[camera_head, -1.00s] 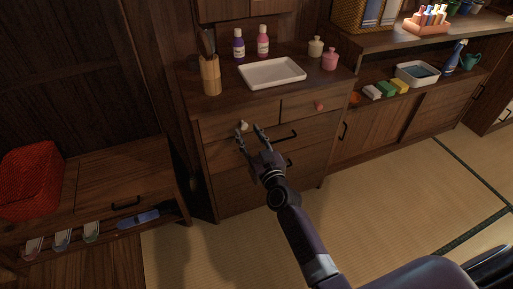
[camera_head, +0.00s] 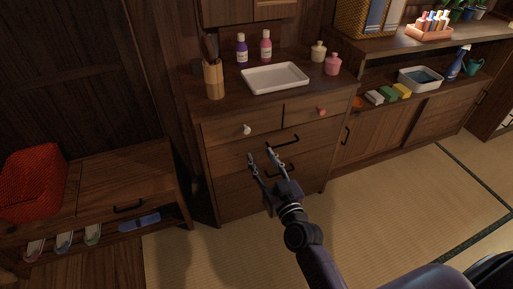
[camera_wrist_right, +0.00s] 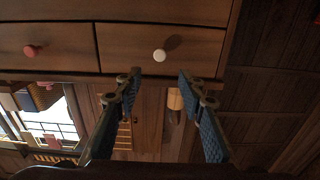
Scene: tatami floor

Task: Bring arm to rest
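My right gripper (camera_head: 263,163) is open and empty in front of the wooden drawer chest (camera_head: 232,187) in the head view. Its fingers point toward the chest, below the white knob (camera_head: 247,130). In the right wrist view the two fingers (camera_wrist_right: 158,82) stand apart with nothing between them. The white knob (camera_wrist_right: 160,55) and the pink knob (camera_wrist_right: 32,50) show beyond the fingertips there. My left gripper is not in the head view.
A white tray (camera_head: 275,88), a utensil holder (camera_head: 213,80) and several bottles stand on the chest. A shelf unit (camera_head: 382,134) stands at right. The tatami floor (camera_head: 385,200) is clear.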

